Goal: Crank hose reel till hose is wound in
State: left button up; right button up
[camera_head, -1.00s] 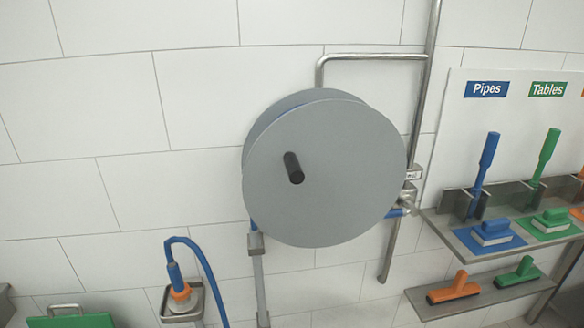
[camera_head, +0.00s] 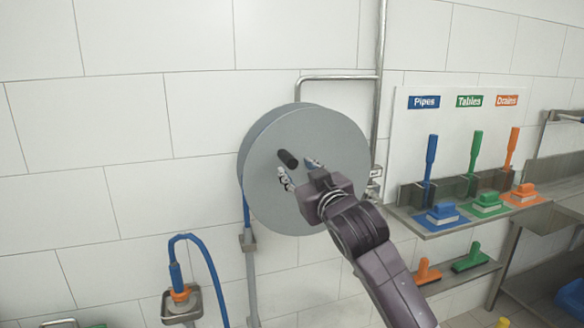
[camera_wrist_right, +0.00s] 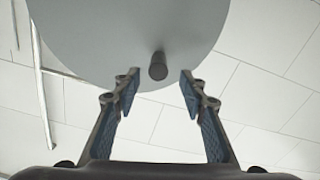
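The grey round hose reel (camera_head: 262,190) is mounted on the tiled wall, and its disc also shows in the right wrist view (camera_wrist_right: 110,35). A dark crank handle (camera_head: 288,159) sticks out from its face. In the right wrist view the handle (camera_wrist_right: 158,66) lies between and beyond the fingertips. My right gripper (camera_head: 299,172) is open in front of the reel, just below the handle; no contact shows. The blue hose (camera_head: 245,205) runs down from the reel's left side and loops up to a nozzle (camera_head: 176,275) in a metal holder (camera_head: 180,308). My left gripper is not in view.
A bent metal pipe (camera_head: 379,60) runs beside the reel at right. A shelf (camera_head: 420,226) holds blue, green and orange brushes, with a second shelf (camera_head: 455,277) below. The wall left of the reel is bare.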

aim_at(292, 163)
jog(key=shift+w+r, duration=0.15)
jog(key=shift+r, duration=0.1)
jog(key=p+x, duration=0.2)
jog(key=x, duration=0.4)
jog(key=shift+w, duration=0.15)
jog(key=shift+w+a+f, duration=0.2)
jog(key=shift+w, duration=0.55)
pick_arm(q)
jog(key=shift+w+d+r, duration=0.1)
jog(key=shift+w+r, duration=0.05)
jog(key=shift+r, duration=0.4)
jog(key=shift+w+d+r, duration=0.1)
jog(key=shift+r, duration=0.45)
pick_arm(e)
jog(key=shift+c, duration=0.6)
grip_shut()
